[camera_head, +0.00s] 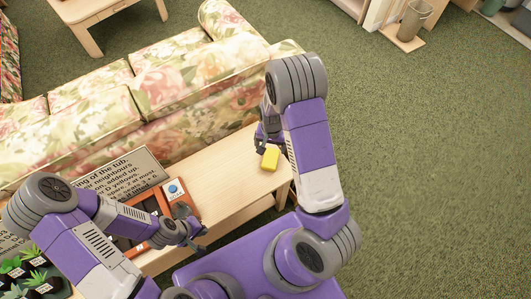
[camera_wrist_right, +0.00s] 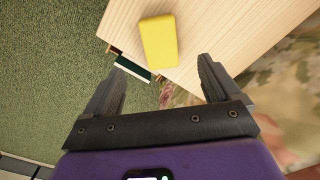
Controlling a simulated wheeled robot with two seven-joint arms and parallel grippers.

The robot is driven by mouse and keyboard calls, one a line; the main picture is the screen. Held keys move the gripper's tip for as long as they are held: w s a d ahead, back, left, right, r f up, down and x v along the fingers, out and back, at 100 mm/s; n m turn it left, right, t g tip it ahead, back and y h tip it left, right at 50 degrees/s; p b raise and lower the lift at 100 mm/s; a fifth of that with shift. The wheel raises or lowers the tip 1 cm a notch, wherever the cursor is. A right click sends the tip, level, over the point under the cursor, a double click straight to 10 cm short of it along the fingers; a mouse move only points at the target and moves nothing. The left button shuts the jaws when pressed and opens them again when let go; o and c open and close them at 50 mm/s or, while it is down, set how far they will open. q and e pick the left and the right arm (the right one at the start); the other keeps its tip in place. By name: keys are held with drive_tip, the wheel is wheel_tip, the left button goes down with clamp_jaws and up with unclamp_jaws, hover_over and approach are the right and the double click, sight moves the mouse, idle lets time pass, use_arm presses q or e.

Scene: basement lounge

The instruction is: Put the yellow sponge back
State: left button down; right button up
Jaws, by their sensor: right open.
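The yellow sponge (camera_head: 270,158) is a small block at the right end of the pale wooden table (camera_head: 232,172). In the right wrist view the sponge (camera_wrist_right: 158,41) lies on the wood near the table's edge, just beyond my open fingers. My right gripper (camera_head: 261,143) is beside the sponge in the head view, with nothing between its fingers (camera_wrist_right: 161,72). My left gripper (camera_head: 196,228) is over the table's front side, near an orange-red tray (camera_head: 150,203). Its fingers look spread and empty.
A sign board (camera_head: 118,178) with printed text stands on the table's left part. A floral sofa (camera_head: 150,95) runs behind the table. Potted plants (camera_head: 38,278) are at lower left. A dark green item (camera_wrist_right: 133,68) shows below the table edge. Green carpet (camera_head: 430,170) is clear at right.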

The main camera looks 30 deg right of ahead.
drive_tip(key=s+a+f+n, duration=0.1)
drive_tip(key=s+a+f, duration=0.1)
drive_tip(key=s+a, duration=0.1)
drive_tip(key=s+a+f+n+y, duration=0.1)
drive_tip(key=s+a+f, duration=0.1)
drive_tip(key=s+a, duration=0.1)
drive_tip(key=s+a+f+n+y, duration=0.1)
drive_tip(key=s+a+f, duration=0.1)
drive_tip(key=s+f, duration=0.1)
drive_tip(key=shift+s+a+f, duration=0.1)
drive_tip(key=shift+s+a, duration=0.3)
drive_tip(key=shift+s, duration=0.1)
drive_tip(key=s+a+n+y, duration=0.2)
drive_tip(key=s+a, duration=0.3)
drive_tip(key=a, duration=0.1)
drive_tip(key=shift+a+r+t, duration=0.2)
drive_tip(key=shift+a+t, duration=0.1)
